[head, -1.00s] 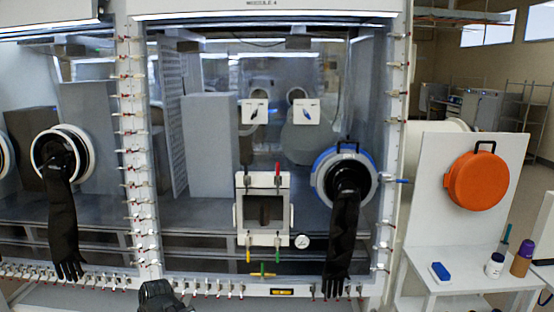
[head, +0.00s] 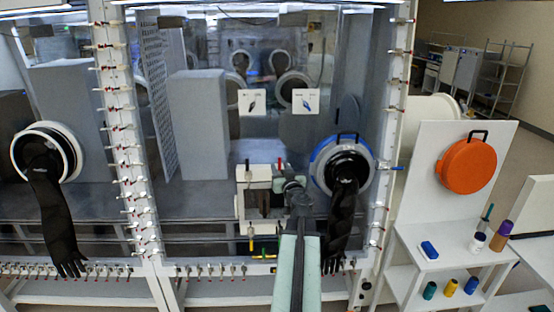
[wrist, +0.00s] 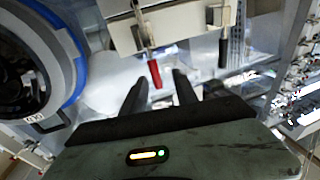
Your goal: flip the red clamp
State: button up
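The red clamp (head: 280,164) is a red handle standing at the top right of the small white box hatch (head: 241,205) in the glovebox window. In the wrist view the red clamp (wrist: 155,73) points down from the hatch edge, with its tip close to my fingertips and seemingly between them in the picture. My gripper (wrist: 159,77) is open, with a finger on each side and nothing held. I cannot tell whether either finger touches the handle. In the head view my gripper (head: 292,183) is dark and covers the hatch's right side.
A black clamp (head: 247,169) stands at the hatch's top left. Yellow (head: 251,246) and green (head: 262,252) handles sit below. The blue-ringed glove port (head: 345,162) with its hanging black glove is close on the right. An orange lid (head: 467,166) is farther right.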

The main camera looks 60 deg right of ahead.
jog(key=x, duration=0.7)
jog(key=shift+s+d, duration=0.2)
jog(key=shift+d, duration=0.2)
grip_shut()
dwell(0.8)
